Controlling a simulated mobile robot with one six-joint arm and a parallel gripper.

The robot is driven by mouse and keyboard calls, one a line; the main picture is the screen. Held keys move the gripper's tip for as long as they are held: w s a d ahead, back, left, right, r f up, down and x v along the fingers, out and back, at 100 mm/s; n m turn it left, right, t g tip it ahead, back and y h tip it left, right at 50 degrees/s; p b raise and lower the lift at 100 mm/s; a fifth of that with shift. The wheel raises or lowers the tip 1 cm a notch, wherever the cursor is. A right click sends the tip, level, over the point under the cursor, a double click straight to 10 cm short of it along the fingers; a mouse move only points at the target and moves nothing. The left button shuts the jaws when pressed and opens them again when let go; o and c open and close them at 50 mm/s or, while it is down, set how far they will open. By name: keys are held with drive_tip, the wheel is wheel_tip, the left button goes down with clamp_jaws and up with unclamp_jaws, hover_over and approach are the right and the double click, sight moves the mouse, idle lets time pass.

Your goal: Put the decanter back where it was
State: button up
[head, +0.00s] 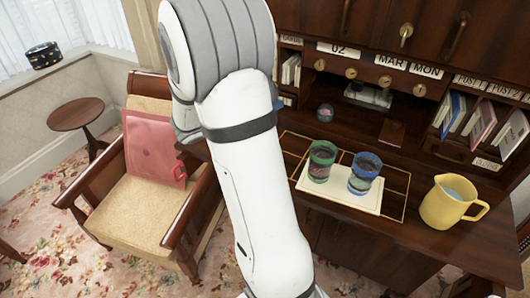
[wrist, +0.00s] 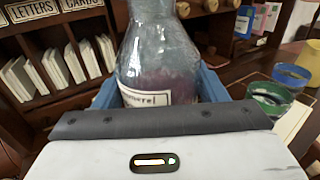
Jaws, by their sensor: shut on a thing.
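The decanter (wrist: 158,60) is a bluish-purple glass bottle with a white label low on its front, its lettering only partly readable. It stands roughly upright between the blue fingers of my gripper (wrist: 160,88) in the wrist view. My gripper is shut on it, with a finger on each side. The top of the decanter is cut off by the frame, and its base is hidden behind my gripper. In the head view my white arm hides the decanter and most of the gripper. I cannot tell whether the decanter touches the desk.
A pale tray (head: 312,187) on the desk holds a green-rimmed glass (head: 321,163) and a blue-rimmed glass (head: 364,174). A yellow pitcher (head: 449,203) stands to their right. Letter slots (wrist: 62,68) with cards are behind, left of the decanter. An armchair (head: 140,205) is left of my arm.

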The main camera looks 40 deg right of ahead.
wheel_tip(320, 180, down, 11)
drive_tip(key=shift+r+p, duration=0.1)
drive_tip(key=shift+p, duration=0.45)
drive_tip(key=o, duration=1.5)
drive_tip(key=shift+f, duration=0.25)
drive_tip(key=shift+r, duration=0.1)
